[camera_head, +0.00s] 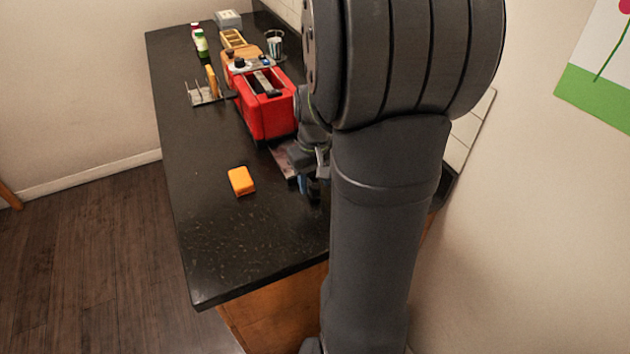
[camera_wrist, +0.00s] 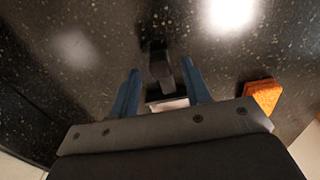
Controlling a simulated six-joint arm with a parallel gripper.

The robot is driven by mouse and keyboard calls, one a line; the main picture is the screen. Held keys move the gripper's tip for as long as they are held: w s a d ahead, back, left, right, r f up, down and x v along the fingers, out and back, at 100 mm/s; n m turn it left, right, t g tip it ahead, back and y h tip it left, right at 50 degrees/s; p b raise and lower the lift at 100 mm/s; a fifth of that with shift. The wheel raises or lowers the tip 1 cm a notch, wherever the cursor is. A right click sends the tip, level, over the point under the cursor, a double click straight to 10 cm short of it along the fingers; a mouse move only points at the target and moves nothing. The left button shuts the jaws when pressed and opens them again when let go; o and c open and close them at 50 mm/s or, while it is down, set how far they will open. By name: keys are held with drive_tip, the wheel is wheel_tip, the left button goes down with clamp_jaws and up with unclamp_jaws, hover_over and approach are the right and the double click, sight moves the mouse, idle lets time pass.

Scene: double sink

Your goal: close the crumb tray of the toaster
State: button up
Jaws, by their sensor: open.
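The red toaster (camera_head: 265,112) stands on the dark counter in the head view. Its crumb tray (camera_head: 283,158), a flat greyish plate, sticks out at the toaster's near end. My gripper (camera_head: 312,184) is low over the counter beside the tray's near right part, partly hidden by my arm. In the wrist view my gripper (camera_wrist: 159,68) is open, with two blue fingers apart. A dark piece (camera_wrist: 160,68) and a small pale patch (camera_wrist: 168,104) show between the fingers; I cannot tell whether they belong to the tray or whether anything touches.
An orange sponge (camera_head: 241,180) lies on the counter left of the tray; it also shows in the wrist view (camera_wrist: 263,95). A rack with toast (camera_head: 208,93) stands left of the toaster. Bottles (camera_head: 201,43) and a glass (camera_head: 275,44) are farther back. The near counter is clear.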

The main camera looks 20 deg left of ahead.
sight(289, 142)
drive_tip(key=shift+f, duration=0.4)
drive_tip(key=shift+c, duration=0.4)
clamp_jaws()
drive_tip(key=w+a, duration=1.1)
drive_tip(key=shift+w+a+r, duration=0.1)
drive_tip(key=shift+w+a, duration=0.1)
drive_tip(key=shift+a, duration=0.05)
unclamp_jaws()
drive_tip(key=shift+w+a, duration=0.1)
drive_tip(key=shift+o, duration=0.4)
wheel_tip(289, 142, up, 17)
drive_tip(key=shift+r, duration=0.15)
